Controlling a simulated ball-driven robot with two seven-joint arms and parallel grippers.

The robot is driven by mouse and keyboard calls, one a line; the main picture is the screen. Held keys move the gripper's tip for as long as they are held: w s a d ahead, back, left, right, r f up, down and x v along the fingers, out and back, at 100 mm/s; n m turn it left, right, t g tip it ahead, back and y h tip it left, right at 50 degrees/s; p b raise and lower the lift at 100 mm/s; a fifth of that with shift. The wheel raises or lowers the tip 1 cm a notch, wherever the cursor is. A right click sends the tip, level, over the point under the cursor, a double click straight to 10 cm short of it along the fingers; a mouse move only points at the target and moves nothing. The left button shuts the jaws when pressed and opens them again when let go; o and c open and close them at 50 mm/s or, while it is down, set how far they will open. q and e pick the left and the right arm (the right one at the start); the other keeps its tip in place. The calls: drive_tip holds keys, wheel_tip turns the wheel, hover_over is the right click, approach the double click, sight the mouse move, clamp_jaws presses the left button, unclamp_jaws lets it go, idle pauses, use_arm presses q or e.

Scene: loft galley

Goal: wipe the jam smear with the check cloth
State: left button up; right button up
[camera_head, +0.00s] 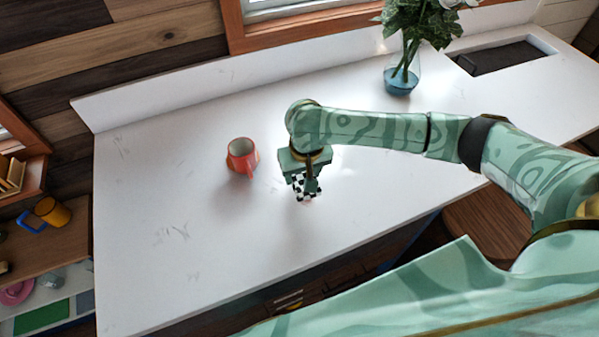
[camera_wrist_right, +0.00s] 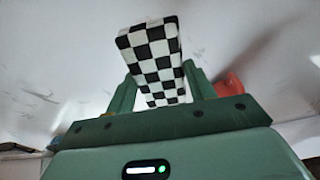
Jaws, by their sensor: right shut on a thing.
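The black-and-white check cloth (camera_head: 301,191) is held between the fingers of my right gripper (camera_head: 308,178), low over the white counter. In the right wrist view the cloth (camera_wrist_right: 150,48) is a folded, checked pad standing out between the two green fingers of the gripper (camera_wrist_right: 161,88). Whether the cloth touches the counter I cannot tell. A faint pinkish spot (camera_head: 309,203) shows on the counter just below the cloth; it may be part of the jam smear, with the rest hidden by cloth and gripper. My left gripper is out of view.
A red-orange mug (camera_head: 241,156) stands on the counter (camera_head: 160,200) left of my right gripper. A blue glass vase (camera_head: 402,78) with flowers stands at the back right, near a dark sink (camera_head: 503,57). The counter's left part is clear.

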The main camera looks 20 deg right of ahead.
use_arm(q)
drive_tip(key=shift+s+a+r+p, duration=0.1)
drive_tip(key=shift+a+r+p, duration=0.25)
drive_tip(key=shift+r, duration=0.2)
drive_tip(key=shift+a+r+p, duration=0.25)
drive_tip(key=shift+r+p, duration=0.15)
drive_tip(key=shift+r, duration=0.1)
